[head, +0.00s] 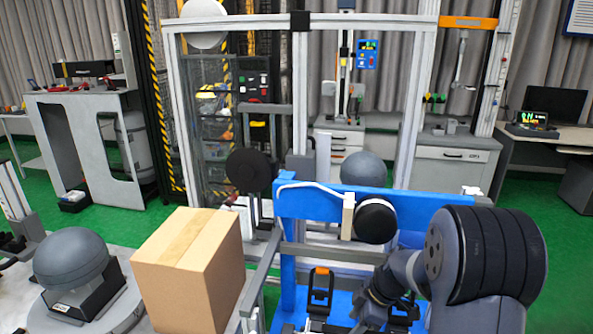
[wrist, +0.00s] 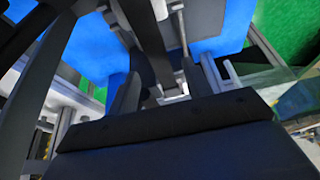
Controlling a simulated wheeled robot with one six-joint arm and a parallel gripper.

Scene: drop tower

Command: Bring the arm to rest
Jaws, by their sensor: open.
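My arm shows at the lower right of the head view, in front of a blue machine frame (head: 330,205). Its forearm runs down and left toward the blue base of that frame. My gripper (wrist: 160,88) shows in the wrist view as two dark fingers set apart, with nothing visible between them. It is open. In the head view I cannot make out its fingertips clearly. In the wrist view, blue panels (wrist: 95,45) and grey bars lie close around and beyond the gripper; I cannot tell whether anything touches.
A cardboard box (head: 190,270) and a grey dome on a stand (head: 72,262) are left of the blue frame. A tall grey tower frame (head: 415,100) rises behind. Green floor (head: 555,225) is clear at the right.

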